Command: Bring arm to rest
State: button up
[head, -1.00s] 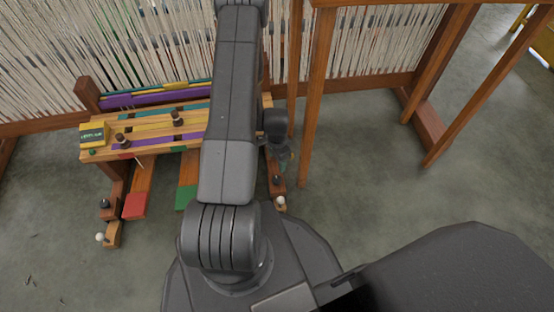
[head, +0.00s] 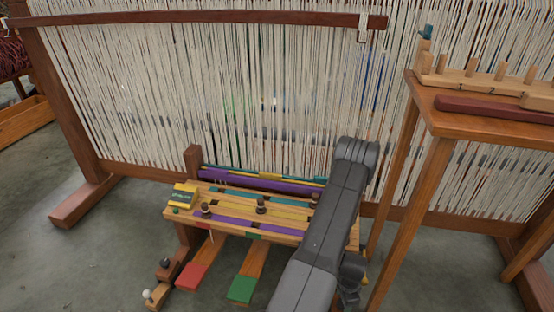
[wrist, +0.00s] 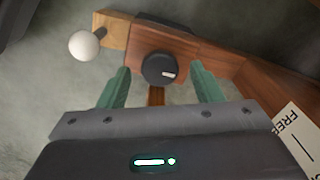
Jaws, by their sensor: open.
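My arm (head: 330,225) reaches across the right end of the low wooden loom bench (head: 284,238) in the head view. In the wrist view my gripper (wrist: 161,68) shows two green fingers spread apart with nothing held. A black knob (wrist: 158,68) with a white mark, on a brown wooden block, appears between the fingertips; I cannot tell how far it is from them. My gripper's fingers cannot be made out in the head view, where the arm hides the bench's right end.
A large loom with white warp threads (head: 230,90) stands behind. A wooden stand (head: 490,118) with pegs is close on the right. Red (head: 191,276) and green (head: 241,289) pedals lie below the bench. A white ball (wrist: 84,46) and a printed card (wrist: 297,140) flank the gripper.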

jog(key=shift+f, duration=0.5)
jog(key=shift+r, duration=0.1)
jog(key=shift+r, duration=0.1)
